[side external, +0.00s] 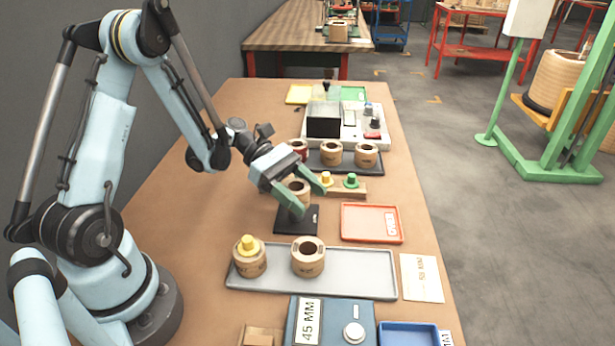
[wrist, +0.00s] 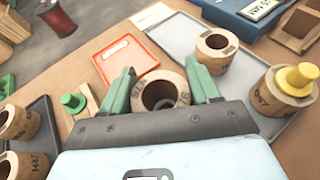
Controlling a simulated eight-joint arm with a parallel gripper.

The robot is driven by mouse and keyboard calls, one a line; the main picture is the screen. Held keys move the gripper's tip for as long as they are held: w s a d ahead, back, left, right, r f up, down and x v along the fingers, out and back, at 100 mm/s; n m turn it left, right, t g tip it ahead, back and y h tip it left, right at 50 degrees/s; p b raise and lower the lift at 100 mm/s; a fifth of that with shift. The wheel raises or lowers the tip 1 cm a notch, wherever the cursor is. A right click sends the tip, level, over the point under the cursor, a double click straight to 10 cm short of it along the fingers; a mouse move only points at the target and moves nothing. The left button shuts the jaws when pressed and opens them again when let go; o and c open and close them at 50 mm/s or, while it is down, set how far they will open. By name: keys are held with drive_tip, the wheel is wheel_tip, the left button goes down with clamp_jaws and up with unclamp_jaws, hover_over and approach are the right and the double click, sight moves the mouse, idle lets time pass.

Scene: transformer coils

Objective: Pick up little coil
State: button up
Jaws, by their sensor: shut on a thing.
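My gripper (side external: 306,197) has its green jaws closed around a tan coil (side external: 298,187) with an open dark bore, just over a black stand (side external: 311,222). In the wrist view the coil (wrist: 160,92) sits between the two green fingers (wrist: 164,88), with dark lettering on its rim. The jaws partly hide the coil in the side view, and I cannot tell whether it still touches the stand. Another open coil (side external: 308,259) and a coil with a yellow plug (side external: 249,261) stand on the grey tray (side external: 350,284).
A red tray (side external: 371,223) lies right of the stand. Behind are a wooden block (side external: 345,190) with yellow and green plugs, and a dark tray with several coils (side external: 331,154). A blue device (side external: 331,325) and blue bin (side external: 410,335) are in front. Bare tabletop lies left.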

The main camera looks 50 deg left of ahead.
drive_tip(key=s+d+r, duration=0.6)
drive_tip(key=d+r, duration=0.1)
drive_tip(key=d, duration=0.3)
drive_tip(key=w+a+r+n+t+y, duration=0.5)
drive_tip(key=r+n, duration=0.1)
drive_tip(key=r, duration=0.3)
drive_tip(key=w+a+r+n+t+y, duration=0.4)
drive_tip(key=a+r+n+t, duration=0.15)
drive_tip(key=r, duration=0.25)
drive_tip(key=s+d+f+m+g+h, duration=0.1)
drive_tip(key=d+f+m+g+h, duration=0.25)
drive_tip(key=d, duration=0.35)
drive_tip(key=s+d+f+m+g+h, duration=0.1)
drive_tip(key=d+f+m+g+h, duration=0.3)
drive_tip(key=d, duration=0.4)
drive_tip(key=s+d+f+m+g+h, duration=0.1)
drive_tip(key=s+d+f+m+g, duration=0.7)
drive_tip(key=s+d+m+g, duration=0.3)
drive_tip(key=shift+n+t, duration=0.5)
drive_tip(key=w+a+f, duration=0.2)
drive_tip(key=w, duration=0.1)
drive_tip(key=w+a+f, duration=0.2)
drive_tip(key=w, duration=0.1)
drive_tip(key=w+a+f, duration=0.3)
drive_tip(key=shift+d+f, duration=0.1)
drive_tip(key=shift+f, duration=1.95)
